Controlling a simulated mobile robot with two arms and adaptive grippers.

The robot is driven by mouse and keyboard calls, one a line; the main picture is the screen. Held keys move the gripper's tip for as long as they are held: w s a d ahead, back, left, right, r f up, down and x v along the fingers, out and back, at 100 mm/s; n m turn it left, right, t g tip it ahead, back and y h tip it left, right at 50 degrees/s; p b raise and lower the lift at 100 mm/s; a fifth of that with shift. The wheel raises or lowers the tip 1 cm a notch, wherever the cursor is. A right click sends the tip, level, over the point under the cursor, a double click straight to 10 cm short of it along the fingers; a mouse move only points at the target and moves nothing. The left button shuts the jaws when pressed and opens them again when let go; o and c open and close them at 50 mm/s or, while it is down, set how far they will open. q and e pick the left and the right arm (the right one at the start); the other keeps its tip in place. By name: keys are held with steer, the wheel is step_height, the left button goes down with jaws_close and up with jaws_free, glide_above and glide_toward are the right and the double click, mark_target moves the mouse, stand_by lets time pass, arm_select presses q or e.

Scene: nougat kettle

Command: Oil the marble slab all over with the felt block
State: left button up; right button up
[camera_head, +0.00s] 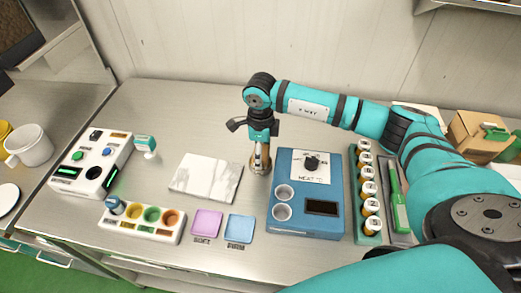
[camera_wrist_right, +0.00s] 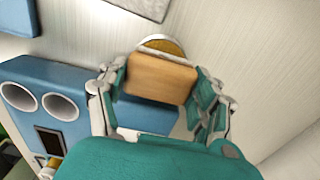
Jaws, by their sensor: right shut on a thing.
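The white, grey-veined marble slab (camera_head: 206,177) lies flat on the steel counter, left of my right gripper. A pale corner at the top of the right wrist view (camera_wrist_right: 142,6) looks like the slab. My right gripper (camera_head: 259,158) points down between the slab and the blue heater unit. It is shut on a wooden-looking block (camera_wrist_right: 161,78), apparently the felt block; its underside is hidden. A round dish with an amber inside (camera_wrist_right: 163,46) shows just beyond the block; I cannot tell whether they touch. My left gripper is not in view.
The blue heater unit (camera_head: 334,209) stands close right of the gripper. A rack of several bottles (camera_head: 370,224) is beyond it. Purple (camera_head: 206,223) and blue (camera_head: 240,228) squares and a white cup holder (camera_head: 132,223) lie in front of the slab. The counter behind the slab is clear.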

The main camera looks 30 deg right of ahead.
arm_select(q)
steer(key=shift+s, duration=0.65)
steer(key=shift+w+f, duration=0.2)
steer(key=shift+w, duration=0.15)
arm_select(e)
steer(key=shift+f, duration=0.2)
arm_select(q)
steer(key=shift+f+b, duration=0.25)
steer(key=shift+b, duration=0.2)
arm_select(e)
steer(key=shift+f, duration=0.3)
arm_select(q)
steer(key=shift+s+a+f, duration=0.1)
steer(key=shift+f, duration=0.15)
arm_select(e)
steer(key=shift+s, duration=0.1)
stand_by(0.6)
steer(key=shift+r, duration=0.75)
steer(key=shift+r+p, duration=1.65)
steer(key=shift+r, duration=1.15)
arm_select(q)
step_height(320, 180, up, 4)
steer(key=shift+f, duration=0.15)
